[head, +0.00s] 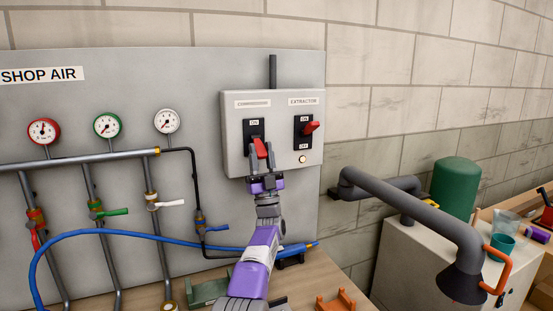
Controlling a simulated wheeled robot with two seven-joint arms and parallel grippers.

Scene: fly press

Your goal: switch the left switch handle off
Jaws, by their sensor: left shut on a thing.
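A grey switch box (284,94) on the wall panel carries two switches marked ON and OFF. The left switch handle (260,147) is red and sits below the ON mark, pointing downward; its lower end is hidden by my gripper. My left gripper (262,163) is shut on this handle, reaching up from below. It hides the OFF mark of the left switch. The right switch handle (312,127), under the EXTRACTOR label, is red and sticks out, with nothing touching it. A small lamp (302,159) below it looks lit. My right gripper is not in view.
Pipes with gauges and valve levers, such as a green lever (112,211), are at left. A blue hose (140,236) runs behind my arm. A grey extractor duct (410,205) is at right. An orange bracket (337,301) lies on the bench (325,278).

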